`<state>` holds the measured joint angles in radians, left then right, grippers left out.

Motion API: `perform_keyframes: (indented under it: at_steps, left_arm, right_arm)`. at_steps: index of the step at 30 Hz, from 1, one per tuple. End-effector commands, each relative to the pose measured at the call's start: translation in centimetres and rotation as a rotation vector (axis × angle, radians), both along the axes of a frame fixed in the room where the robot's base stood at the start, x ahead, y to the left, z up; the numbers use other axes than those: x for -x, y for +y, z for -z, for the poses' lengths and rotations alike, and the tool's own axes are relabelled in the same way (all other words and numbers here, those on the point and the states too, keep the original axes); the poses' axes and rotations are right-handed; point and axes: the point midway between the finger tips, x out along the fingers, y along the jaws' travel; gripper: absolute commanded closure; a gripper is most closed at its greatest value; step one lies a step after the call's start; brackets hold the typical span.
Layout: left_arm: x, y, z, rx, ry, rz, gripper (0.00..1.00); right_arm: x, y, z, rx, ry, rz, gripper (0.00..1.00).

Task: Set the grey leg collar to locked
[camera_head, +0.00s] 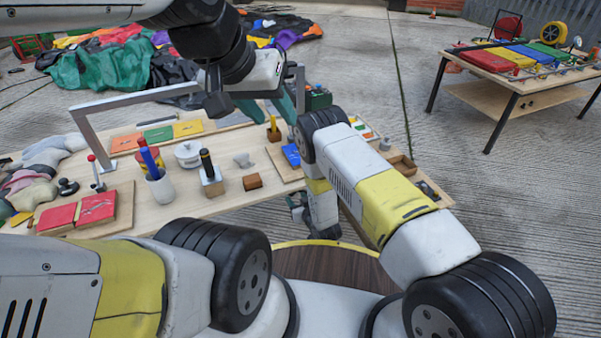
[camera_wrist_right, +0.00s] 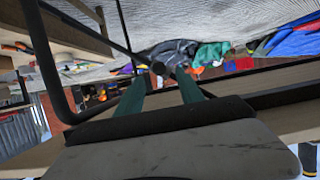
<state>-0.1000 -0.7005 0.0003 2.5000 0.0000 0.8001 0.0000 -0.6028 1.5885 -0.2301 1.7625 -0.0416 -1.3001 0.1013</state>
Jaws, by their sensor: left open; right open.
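In the right wrist view, a small dark round piece (camera_wrist_right: 157,68) sits at the end of a thin dark bar under the table. It may be the grey leg collar, but its colour and setting are too dark to tell. My right gripper (camera_wrist_right: 158,82) is open, with its two teal fingers on either side of that piece; I cannot tell if they touch it. In the head view my right gripper (camera_head: 298,207) is low at the table's near edge, mostly hidden by my arm. My left gripper (camera_head: 285,104) is open and empty above the far side of the table.
A second table (camera_head: 515,78) stands at the far right. Concrete floor lies open between them.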

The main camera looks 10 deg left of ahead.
Motion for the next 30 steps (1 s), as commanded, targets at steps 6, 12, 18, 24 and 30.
perform_keyframes:
  at_steps: [6, 12, 18, 24, 30]
  left_arm:
    - [0.0, 0.0, 0.0, 0.0, 0.0, 0.0, 0.56]
    - [0.0, 0.0, 0.0, 0.0, 0.0, 0.0, 0.56]
    - [0.0, 0.0, 0.0, 0.0, 0.0, 0.0, 0.56]
    - [0.0, 0.0, 0.0, 0.0, 0.0, 0.0, 0.56]
    - [0.0, 0.0, 0.0, 0.0, 0.0, 0.0, 0.56]
  right_arm:
    - [-2.6, 1.7, 1.3, 0.001, -0.001, -0.002, 0.56]
    - [-3.5, 2.4, 1.8, 0.001, 0.001, 0.0, 0.56]
    - [-3.6, 2.4, 1.8, 0.001, 0.001, 0.001, 0.56]
    - [-3.6, 2.4, 1.8, 0.001, 0.001, 0.001, 0.85]
    - [-3.6, 2.4, 1.8, 0.001, 0.001, 0.001, 1.0]
